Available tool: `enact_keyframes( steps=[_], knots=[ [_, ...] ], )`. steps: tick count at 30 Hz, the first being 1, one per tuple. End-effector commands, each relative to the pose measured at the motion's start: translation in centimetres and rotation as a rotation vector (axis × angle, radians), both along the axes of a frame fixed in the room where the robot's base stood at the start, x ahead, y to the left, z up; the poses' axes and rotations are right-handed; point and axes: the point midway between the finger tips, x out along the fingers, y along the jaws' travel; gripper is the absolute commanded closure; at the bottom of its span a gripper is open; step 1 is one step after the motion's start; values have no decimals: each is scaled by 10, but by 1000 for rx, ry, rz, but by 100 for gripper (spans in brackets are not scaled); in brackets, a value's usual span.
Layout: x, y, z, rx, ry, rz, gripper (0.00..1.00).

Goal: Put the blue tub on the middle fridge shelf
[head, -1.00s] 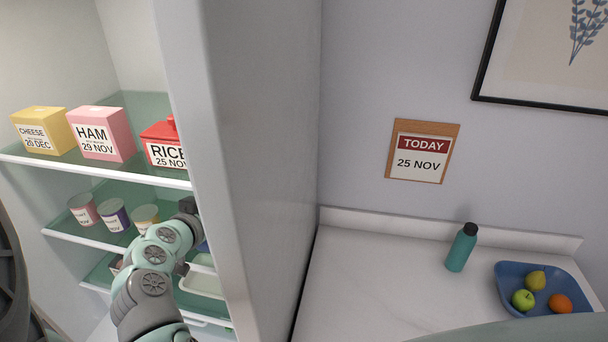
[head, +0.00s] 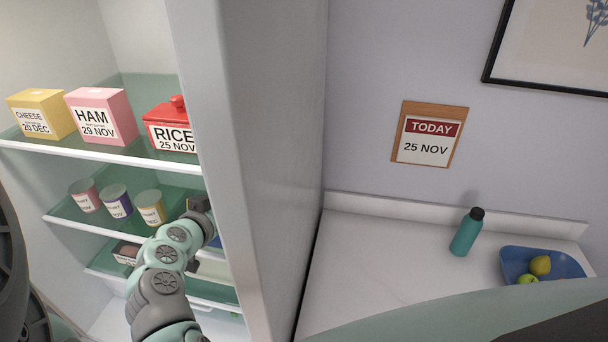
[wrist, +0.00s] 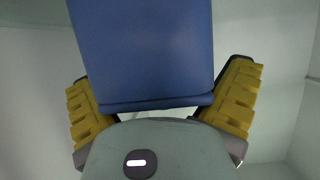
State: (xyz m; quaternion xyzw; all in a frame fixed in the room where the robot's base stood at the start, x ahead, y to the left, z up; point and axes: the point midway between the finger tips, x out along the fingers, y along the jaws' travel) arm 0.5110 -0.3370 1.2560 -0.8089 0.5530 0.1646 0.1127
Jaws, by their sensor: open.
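The blue tub (wrist: 145,50) fills the upper middle of the wrist view, between the two yellow-padded fingers of my gripper (wrist: 163,88).
The top shelf (head: 110,153) holds a cheese box (head: 42,114), a ham box (head: 101,116) and a red rice container (head: 172,127). A dark packet (head: 125,253) lies on the lower shelf. The fridge side wall (head: 250,130) stands close right of my arm. A bottle (head: 467,233) stands on the counter.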

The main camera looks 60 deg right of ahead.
Motion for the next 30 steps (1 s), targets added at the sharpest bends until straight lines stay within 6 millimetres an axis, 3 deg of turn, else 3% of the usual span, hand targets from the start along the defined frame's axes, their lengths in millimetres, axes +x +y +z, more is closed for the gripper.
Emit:
enact_keyframes(
  steps=[11,30],
  knots=[
    [-1,6,3,-2,-2,3,0],
    [-20,57,24,-4,-1,7,0]
  ],
)
